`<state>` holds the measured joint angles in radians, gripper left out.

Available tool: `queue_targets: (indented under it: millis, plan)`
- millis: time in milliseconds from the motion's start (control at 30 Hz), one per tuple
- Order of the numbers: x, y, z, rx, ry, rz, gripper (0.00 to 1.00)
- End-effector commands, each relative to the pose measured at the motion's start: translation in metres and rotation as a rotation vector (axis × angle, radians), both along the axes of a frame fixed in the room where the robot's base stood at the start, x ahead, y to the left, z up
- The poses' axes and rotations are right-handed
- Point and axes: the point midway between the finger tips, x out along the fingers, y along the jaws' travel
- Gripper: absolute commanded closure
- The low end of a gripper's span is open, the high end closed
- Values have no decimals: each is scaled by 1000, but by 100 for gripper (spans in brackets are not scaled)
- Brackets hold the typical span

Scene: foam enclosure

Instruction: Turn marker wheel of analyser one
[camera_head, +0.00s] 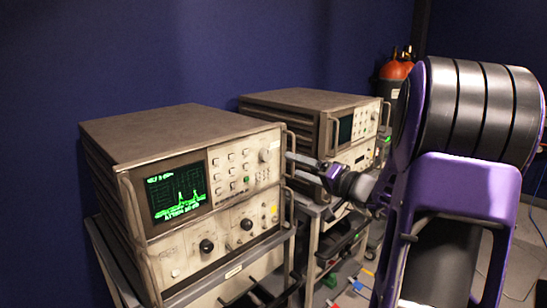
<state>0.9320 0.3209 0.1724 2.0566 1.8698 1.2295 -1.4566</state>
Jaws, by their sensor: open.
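Two beige analysers stand side by side. The nearer analyser (188,195) has a lit green screen with a trace; I cannot read which one is number one. A round pale knob (264,155), which looks like the marker wheel, sits at the upper right of its front panel. My gripper (289,166) is open and empty, with its fingers pointing left toward that knob. The fingertips are near the panel's right-hand handle and look apart from the knob; the exact gap is unclear. The farther analyser (315,108) has a dark screen, partly hidden behind the nearer one.
Black knobs (206,246) sit on the nearer unit's lower panel. Metal side handles (289,155) stand out from the front. Both analysers rest on grey carts (262,274). A red-topped cylinder (396,70) stands behind. Coloured small items (357,285) lie low between carts and arm.

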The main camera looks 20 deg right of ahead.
Motion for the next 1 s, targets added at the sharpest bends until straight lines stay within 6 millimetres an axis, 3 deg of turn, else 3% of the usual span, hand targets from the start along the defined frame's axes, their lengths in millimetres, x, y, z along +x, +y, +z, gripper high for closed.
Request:
queue_targets:
  millis: [200,400,600,867,1000]
  plan:
    - [45,17,0,2,0,3,21]
    - [74,28,1,1,0,1,21]
    - [86,32,0,1,1,1,21]
    - [87,33,0,0,1,0,21]
    - [87,32,0,0,1,0,44]
